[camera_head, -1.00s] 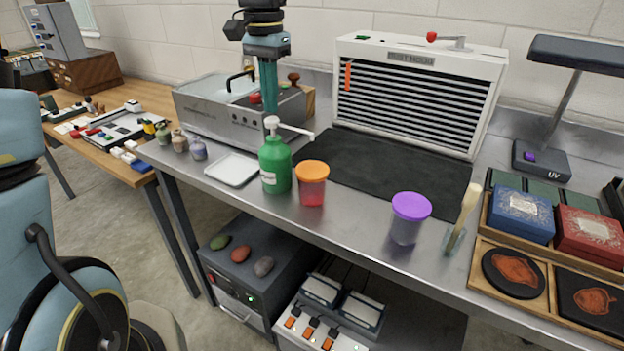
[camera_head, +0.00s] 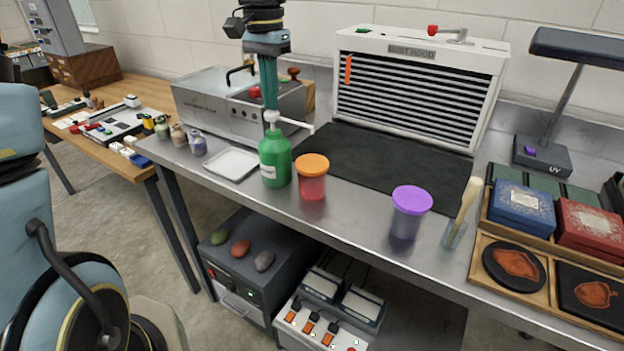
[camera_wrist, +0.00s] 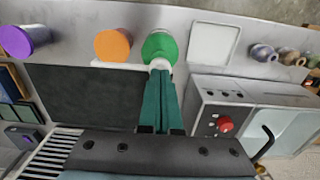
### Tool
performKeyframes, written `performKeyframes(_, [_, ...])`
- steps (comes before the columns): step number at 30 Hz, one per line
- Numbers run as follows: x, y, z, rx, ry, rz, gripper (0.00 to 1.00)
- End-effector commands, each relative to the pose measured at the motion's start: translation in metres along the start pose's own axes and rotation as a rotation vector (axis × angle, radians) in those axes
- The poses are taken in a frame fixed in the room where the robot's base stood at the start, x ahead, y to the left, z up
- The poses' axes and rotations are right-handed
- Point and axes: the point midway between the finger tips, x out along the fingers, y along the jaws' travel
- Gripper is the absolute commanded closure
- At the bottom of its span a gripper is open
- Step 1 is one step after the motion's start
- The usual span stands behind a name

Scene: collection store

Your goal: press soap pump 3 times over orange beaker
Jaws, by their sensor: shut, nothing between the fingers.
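The soap pump is a green bottle (camera_head: 275,160) with a white pump head, upright on the metal bench. Its white spout (camera_head: 295,123) points right, and its tip shows above the orange beaker (camera_head: 312,178). That beaker has an orange top and a reddish see-through body, and stands just right of the bottle. My gripper (camera_head: 270,108) points down with its teal fingers together, directly above the pump head. In the wrist view, the fingertips (camera_wrist: 161,74) meet the white pump head (camera_wrist: 160,64) in the picture; whether they touch is unclear. The wrist view also shows the orange beaker (camera_wrist: 112,45).
A purple-topped beaker (camera_head: 408,215) and a brush in a holder (camera_head: 460,215) stand to the right. A white tray (camera_head: 231,164) and small jars are left of the bottle. A grey machine (camera_head: 215,105) and the dust hood (camera_head: 415,85) stand behind. The dark mat (camera_head: 390,165) is clear.

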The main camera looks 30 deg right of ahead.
Motion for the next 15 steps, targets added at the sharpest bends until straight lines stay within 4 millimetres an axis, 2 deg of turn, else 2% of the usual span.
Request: performKeyframes(15, [0.019, 0.0, 0.0, 0.0, 0.0, 0.0, 1.0])
